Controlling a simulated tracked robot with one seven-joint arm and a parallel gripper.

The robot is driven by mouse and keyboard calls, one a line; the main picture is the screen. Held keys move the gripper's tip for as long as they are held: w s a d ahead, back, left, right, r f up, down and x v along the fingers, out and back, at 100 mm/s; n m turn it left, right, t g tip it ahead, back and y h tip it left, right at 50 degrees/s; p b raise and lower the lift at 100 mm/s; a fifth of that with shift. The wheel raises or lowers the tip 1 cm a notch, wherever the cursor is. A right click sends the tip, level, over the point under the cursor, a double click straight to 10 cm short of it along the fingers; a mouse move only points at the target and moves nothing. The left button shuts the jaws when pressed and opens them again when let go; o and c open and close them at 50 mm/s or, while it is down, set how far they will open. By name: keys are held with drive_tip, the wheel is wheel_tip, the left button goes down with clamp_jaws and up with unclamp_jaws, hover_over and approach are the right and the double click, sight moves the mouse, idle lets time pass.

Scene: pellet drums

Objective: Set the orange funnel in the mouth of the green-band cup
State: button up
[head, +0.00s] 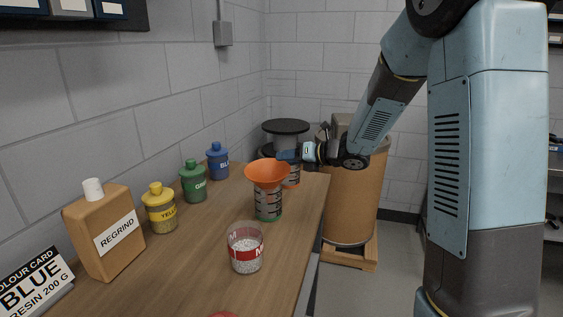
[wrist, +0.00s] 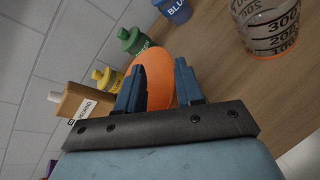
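The orange funnel (head: 267,173) is upright, its wide mouth up, over the green-band cup (head: 268,205). Its lower part appears to be inside the cup's mouth; the spout tip cannot be made out. My gripper (head: 284,155) is just behind and right of the funnel's rim in the head view. In the wrist view my gripper (wrist: 159,75) has its blue fingers spread apart, with the funnel (wrist: 154,72) showing between and beyond them. The fingers do not look closed on it. The green-band cup is hidden in the wrist view.
A red-band cup of white pellets (head: 246,252) stands in front. Another graduated cup (head: 292,174) stands close behind the funnel; a graduated cup also shows in the wrist view (wrist: 268,28).

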drive_tip(key=s+d+r+m+t+h, duration=0.2)
drive_tip(key=s+d+r+m+h, duration=0.4)
drive_tip(key=d+m, duration=0.5)
drive_tip(key=s+d+r+m+t+h, duration=0.2)
drive_tip(key=s+d+r+m+h, duration=0.6)
drive_tip(key=m, duration=0.5)
drive_tip(key=s+a+f+m+g+y, duration=0.1)
drive_tip(key=s+f+m+g, duration=0.1)
drive_tip(key=s+m, duration=0.6)
drive_tip(key=s+a+f+m+g+y, duration=0.1)
drive_tip(key=s+f+m+g, duration=0.2)
drive_tip(key=s+m, duration=0.5)
drive_tip(key=s+g, duration=0.1)
drive_tip(key=s, duration=0.3)
drive_tip(key=shift+s+f+g, duration=0.25)
drive_tip(key=shift+s+g, duration=0.05)
drive_tip(key=shift+s, duration=0.05)
